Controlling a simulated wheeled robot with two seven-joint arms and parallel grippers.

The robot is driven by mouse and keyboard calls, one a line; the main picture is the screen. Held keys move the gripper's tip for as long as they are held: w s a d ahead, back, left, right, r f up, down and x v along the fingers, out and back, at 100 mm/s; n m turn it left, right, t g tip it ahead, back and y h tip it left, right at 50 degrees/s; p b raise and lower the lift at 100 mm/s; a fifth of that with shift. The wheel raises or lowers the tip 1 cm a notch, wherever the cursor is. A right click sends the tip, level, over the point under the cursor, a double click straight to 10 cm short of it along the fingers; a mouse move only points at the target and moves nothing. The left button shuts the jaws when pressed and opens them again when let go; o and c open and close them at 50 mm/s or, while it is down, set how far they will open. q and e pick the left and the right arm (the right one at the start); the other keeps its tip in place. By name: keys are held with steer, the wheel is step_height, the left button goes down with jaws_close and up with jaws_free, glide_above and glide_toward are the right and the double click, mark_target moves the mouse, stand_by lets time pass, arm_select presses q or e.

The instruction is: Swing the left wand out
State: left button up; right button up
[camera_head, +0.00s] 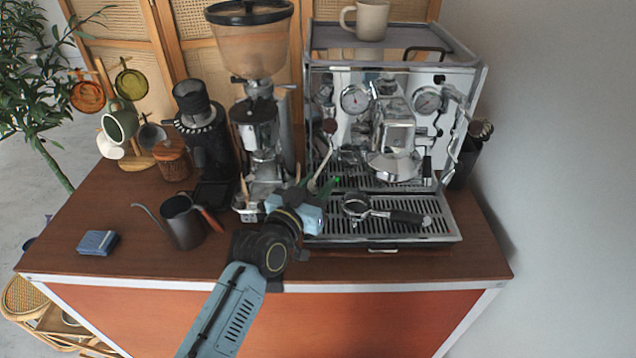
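The espresso machine (345,80) stands at the back right of the cart. Its left wand (321,166) is a thin light rod at the machine's left front, slanting down and to the left. My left gripper (318,186) reaches in from the front, low before the machine's left side. Its fingers look apart, one on each side of the wand's lower end. I cannot tell whether they touch it. The wand's tip is partly hidden by the gripper. My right gripper is not in view.
A portafilter (400,216) lies on the drip tray (440,234), right of my gripper. A grinder (258,130) stands close on the left. A dark kettle (184,226) and blue cloth (97,243) are further left. A cup (371,20) sits on the machine.

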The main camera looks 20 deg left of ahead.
arm_select(q)
steer(key=shift+w+d, duration=0.1)
steer(key=shift+w, duration=0.2)
jaws_close()
